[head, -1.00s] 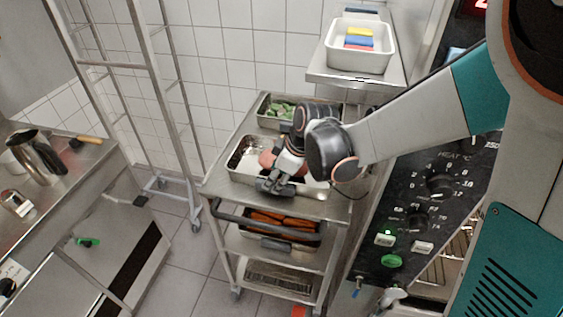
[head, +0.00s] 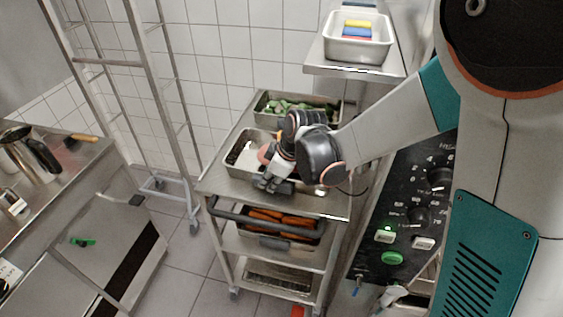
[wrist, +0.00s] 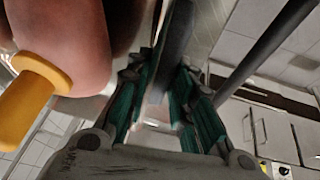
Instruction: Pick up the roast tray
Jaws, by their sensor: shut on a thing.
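The roast tray (head: 238,153) is a metal pan on the top shelf of a steel trolley. The pink roast (head: 266,153) inside is partly hidden by my wrist. My gripper (head: 273,183) is at the pan's near side, shut on its dark front handle (head: 286,187). In the wrist view the gripper's teal-padded fingers (wrist: 168,110) stand on both sides of a dark bar, and the roast (wrist: 65,40) with a yellow end looms at the left. I cannot tell whether the pan is clear of the shelf.
A pan of green vegetables (head: 272,107) stands behind on the trolley (head: 215,186). A pan of carrots (head: 262,232) is on the shelf below. A wall shelf holds a white pan (head: 358,50). A stove control panel (head: 390,225) is close on the right, a tall rack (head: 150,80) on the left.

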